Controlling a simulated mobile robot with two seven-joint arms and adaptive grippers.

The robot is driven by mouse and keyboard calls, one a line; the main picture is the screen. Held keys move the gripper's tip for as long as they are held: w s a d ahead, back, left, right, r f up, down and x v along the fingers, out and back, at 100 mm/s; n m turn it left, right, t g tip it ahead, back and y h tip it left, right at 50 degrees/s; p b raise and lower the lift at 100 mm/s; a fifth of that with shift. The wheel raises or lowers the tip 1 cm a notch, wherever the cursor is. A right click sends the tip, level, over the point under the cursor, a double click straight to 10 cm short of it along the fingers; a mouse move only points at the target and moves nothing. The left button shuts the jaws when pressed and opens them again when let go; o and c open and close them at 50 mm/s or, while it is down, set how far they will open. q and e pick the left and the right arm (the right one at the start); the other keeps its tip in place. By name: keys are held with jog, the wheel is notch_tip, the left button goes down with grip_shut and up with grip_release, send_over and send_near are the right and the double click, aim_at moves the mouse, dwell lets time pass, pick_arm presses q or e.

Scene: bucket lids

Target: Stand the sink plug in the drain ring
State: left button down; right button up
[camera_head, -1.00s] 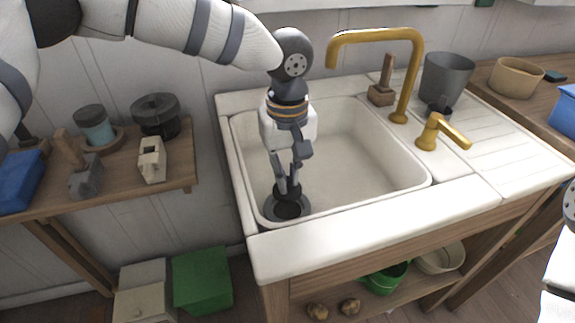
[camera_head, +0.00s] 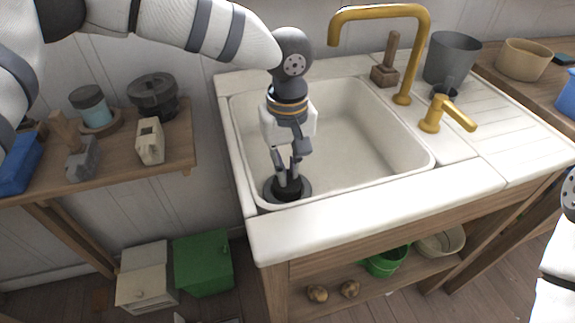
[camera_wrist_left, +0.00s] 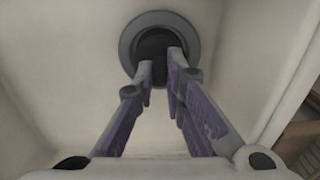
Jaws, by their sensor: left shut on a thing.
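The sink plug (camera_head: 288,190) is a dark, round piece at my left fingertips, low in the near left corner of the sink basin. The drain ring (camera_head: 304,190) is a wide grey ring around it on the basin floor. My left gripper (camera_head: 288,174) points down, shut on the plug. In the left wrist view, the drain ring (camera_wrist_left: 130,40) surrounds a dark middle, and the plug (camera_wrist_left: 153,44) overlaps it beyond the fingertips (camera_wrist_left: 160,68). I cannot tell how deep the plug sits in the ring. Only part of my right arm shows, without its gripper.
The white sink (camera_head: 340,215) has walls close to my left gripper at left and front. A brass tap (camera_head: 415,55) and handle (camera_head: 445,112) stand at the right. The basin's right half is clear. A wooden shelf (camera_head: 185,150) with several items stands left.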

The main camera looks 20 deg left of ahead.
pick_arm(q)
jog(key=shift+f, duration=0.1)
jog(key=shift+f, duration=0.3)
jog(key=shift+f, duration=0.1)
dwell(0.7)
jog(key=shift+f, duration=0.3)
jog(key=shift+f, duration=0.2)
dwell(0.4)
jog(key=shift+f, duration=0.25)
jog(key=c, duration=1.6)
grip_release()
jog(key=shift+c, duration=0.5)
